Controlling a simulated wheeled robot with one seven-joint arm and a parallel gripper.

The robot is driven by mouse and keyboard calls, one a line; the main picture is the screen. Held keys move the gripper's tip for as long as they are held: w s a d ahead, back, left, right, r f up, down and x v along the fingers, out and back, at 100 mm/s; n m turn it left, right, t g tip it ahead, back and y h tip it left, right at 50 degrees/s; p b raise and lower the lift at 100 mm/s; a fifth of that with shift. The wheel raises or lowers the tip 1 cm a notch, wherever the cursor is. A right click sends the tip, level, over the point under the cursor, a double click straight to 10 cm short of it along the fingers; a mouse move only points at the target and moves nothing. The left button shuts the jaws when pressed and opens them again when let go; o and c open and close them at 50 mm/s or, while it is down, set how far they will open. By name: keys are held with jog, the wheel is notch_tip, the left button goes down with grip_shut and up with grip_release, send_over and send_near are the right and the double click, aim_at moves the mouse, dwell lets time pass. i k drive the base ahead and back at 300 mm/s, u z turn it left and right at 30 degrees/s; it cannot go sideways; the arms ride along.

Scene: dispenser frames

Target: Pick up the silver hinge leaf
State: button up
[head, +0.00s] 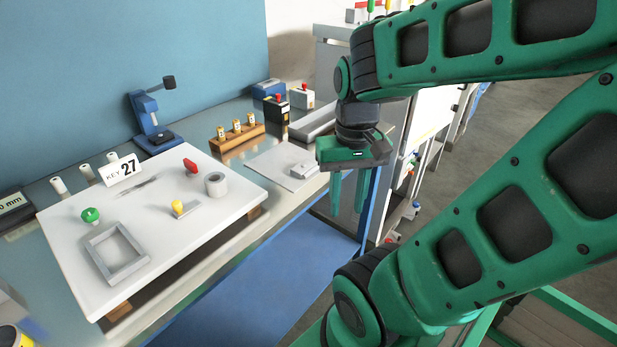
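I cannot tell for certain which piece is the silver hinge leaf. A thin, flat grey piece or mark (138,185) shows near the back of the white board (150,270), below the KEY 27 card. A small grey block (303,171) lies on a pale sheet (272,165) to the right of the board. My gripper (348,200) hangs fingers down, right of that sheet, near the bench's right edge. Its two green fingers are apart, with nothing seen between them.
On the board are a grey square frame (94,262), a green knob (90,215), a yellow-topped piece (179,207), a grey ring (216,191) and a red piece (190,165). Behind stand a blue press (147,118), a wooden block with brass pieces (238,143) and a black box (275,122).

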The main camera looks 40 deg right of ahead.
aim_at(307, 167)
jog(key=u, duration=0.9)
jog(key=k, duration=1.75)
jog(key=z, duration=1.65)
jog(key=i, duration=1)
